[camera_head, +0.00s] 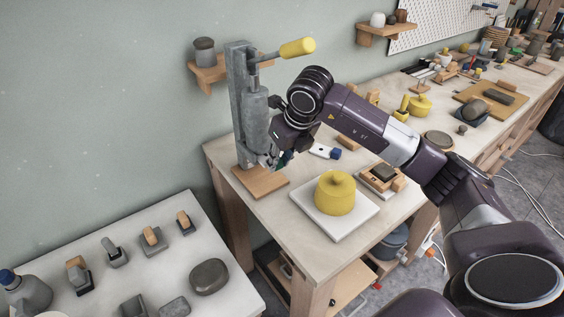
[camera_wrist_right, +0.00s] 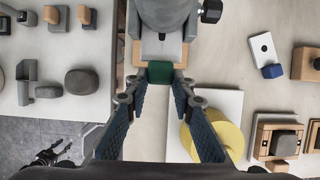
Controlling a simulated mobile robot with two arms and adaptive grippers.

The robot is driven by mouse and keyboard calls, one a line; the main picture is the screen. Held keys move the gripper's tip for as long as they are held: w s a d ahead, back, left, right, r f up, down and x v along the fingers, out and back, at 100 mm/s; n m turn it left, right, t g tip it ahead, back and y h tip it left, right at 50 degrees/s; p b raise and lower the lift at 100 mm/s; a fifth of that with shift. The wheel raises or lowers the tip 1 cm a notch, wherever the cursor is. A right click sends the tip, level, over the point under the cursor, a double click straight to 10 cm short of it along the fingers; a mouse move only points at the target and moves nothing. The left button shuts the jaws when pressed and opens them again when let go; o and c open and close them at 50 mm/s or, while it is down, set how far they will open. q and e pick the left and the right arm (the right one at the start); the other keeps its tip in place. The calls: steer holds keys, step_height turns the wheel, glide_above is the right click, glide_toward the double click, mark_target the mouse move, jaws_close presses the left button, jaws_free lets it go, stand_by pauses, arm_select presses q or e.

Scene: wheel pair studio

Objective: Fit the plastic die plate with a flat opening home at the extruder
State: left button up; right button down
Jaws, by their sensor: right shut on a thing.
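The grey extruder (camera_head: 247,105) stands upright at the table's back left corner, with a yellow-ended lever, on a wooden base (camera_head: 260,182). My right gripper (camera_head: 279,160) is at the extruder's lower end. In the right wrist view my right gripper (camera_wrist_right: 160,80) is shut on a small green block-like piece, which I take for the die plate (camera_wrist_right: 160,72). It lies close to the extruder's grey barrel (camera_wrist_right: 163,14); whether they touch I cannot tell. Its opening is not visible. A dark shape low at left, probably my left gripper (camera_wrist_right: 48,156), is too small to read.
A white piece with a blue end (camera_head: 325,152) and a wooden block tray (camera_head: 381,180) lie nearby. A lower side table (camera_head: 220,240) holds several stamps and stones.

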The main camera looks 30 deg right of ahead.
steer(key=shift+w, duration=0.3)
steer(key=shift+w, duration=0.1)
steer(key=shift+w+a, duration=0.15)
steer(key=shift+w, duration=0.9)
steer(key=c, duration=1.6)
jaws_free()
